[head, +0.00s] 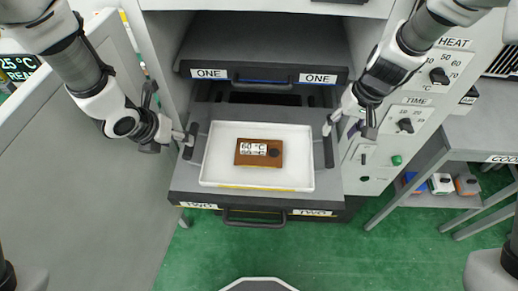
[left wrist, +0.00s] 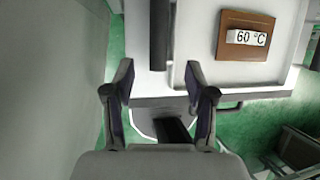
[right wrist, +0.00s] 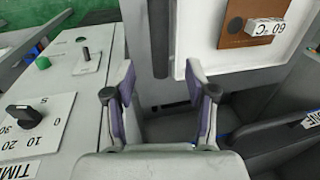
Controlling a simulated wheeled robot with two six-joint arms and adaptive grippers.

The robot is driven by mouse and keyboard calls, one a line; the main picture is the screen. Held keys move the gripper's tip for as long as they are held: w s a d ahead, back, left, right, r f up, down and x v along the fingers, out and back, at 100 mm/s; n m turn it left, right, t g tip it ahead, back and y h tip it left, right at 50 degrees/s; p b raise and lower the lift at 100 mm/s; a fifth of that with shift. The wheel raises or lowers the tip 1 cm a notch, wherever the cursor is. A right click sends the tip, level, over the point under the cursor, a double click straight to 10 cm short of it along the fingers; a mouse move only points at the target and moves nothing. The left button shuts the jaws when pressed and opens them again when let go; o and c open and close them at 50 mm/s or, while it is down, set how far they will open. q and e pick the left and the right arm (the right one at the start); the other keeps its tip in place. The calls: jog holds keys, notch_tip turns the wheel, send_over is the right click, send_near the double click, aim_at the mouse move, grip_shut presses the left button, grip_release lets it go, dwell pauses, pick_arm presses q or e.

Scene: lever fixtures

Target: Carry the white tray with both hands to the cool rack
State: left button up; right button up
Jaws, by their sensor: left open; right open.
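The white tray (head: 210,165) rests on the pulled-out lower drawer (head: 183,190) marked TWO. A brown block (head: 242,157) with a 60 °C label lies in it. Dark bar handles stand at its left (head: 190,142) and right (head: 328,150) sides. My left gripper (head: 184,137) is open at the left handle; in the left wrist view that handle (left wrist: 160,35) lines up between the fingertips. My right gripper (head: 333,122) is open at the right handle, which in the right wrist view (right wrist: 160,38) also lines up between the fingertips. Contact cannot be told.
The upper drawer (head: 262,68) marked ONE sits behind the tray. A panel with HEAT and TIME knobs (head: 405,125) is at the right. Further right is a grey rack (head: 480,130), its label partly cut off, with small boxes (head: 440,184) below. Green floor (head: 330,250) is open in front.

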aim_at(330, 142)
pick_arm(q)
jog(key=x, duration=0.7)
jog(key=shift+w+f, duration=0.2)
jog(key=shift+w, duration=0.2)
pick_arm(e)
jog(key=f, duration=0.2)
jog(key=a+f, duration=0.1)
jog(key=f, duration=0.2)
jog(key=w+f, duration=0.1)
jog(key=f, duration=0.1)
jog(key=shift+a+f, duration=0.2)
pick_arm(q)
jog(key=shift+w+f, duration=0.1)
jog(key=shift+f, duration=0.25)
pick_arm(e)
jog(key=shift+a+f, duration=0.1)
jog(key=shift+f, duration=0.25)
pick_arm(q)
jog(key=shift+w+f, duration=0.1)
pick_arm(e)
jog(key=shift+w+f, duration=0.1)
pick_arm(q)
grip_shut()
pick_arm(e)
grip_shut()
